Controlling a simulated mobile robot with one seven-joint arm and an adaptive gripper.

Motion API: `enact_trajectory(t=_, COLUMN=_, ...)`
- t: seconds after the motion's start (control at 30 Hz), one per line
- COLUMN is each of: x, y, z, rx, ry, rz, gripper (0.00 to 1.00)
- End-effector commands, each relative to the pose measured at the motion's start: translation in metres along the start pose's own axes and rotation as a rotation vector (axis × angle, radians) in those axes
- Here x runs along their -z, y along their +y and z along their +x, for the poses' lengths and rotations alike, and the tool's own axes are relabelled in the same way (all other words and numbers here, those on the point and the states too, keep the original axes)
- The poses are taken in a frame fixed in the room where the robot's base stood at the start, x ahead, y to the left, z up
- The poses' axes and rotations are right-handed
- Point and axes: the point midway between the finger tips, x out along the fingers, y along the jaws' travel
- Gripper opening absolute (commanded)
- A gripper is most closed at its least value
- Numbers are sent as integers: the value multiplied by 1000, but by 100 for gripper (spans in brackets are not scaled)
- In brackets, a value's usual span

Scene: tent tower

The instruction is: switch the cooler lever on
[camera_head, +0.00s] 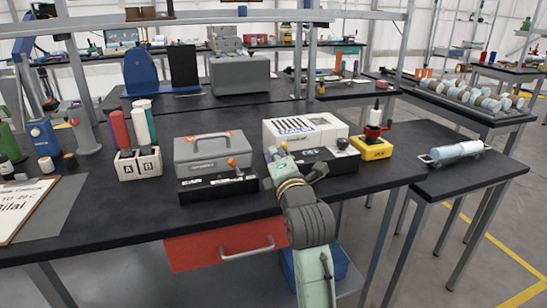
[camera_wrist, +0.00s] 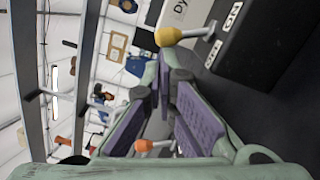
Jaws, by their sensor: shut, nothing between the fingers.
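A white box (camera_head: 305,129) with blue lettering stands on the bench behind a black switch panel (camera_head: 328,163). A dark-knobbed lever (camera_head: 342,143) shows at that panel's right. A grey case (camera_head: 212,149) stands to the left, behind another black panel (camera_head: 212,186) with an orange-knobbed lever (camera_head: 231,162). I cannot tell for sure which is the cooler. My gripper (camera_head: 276,153) is shut and empty, at the left end of the right panel. In the wrist view, a yellow-knobbed lever (camera_wrist: 168,36) is just beyond my gripper (camera_wrist: 170,78), beside a black panel (camera_wrist: 268,38) labelled ON.
A yellow block with a red item (camera_head: 372,147) stands right of the white box. A holder marked A and B (camera_head: 138,163) with coloured cylinders is at left. A red drawer (camera_head: 226,243) is below the bench.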

Motion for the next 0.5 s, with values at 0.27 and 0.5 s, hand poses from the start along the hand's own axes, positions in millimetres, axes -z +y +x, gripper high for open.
enact_trajectory(t=0.27, x=-3, y=3, z=0, rx=5, ry=1, rz=59, gripper=0)
enact_trajectory(t=0.5, x=-8, y=7, z=1, rx=14, ry=1, rz=165, gripper=0)
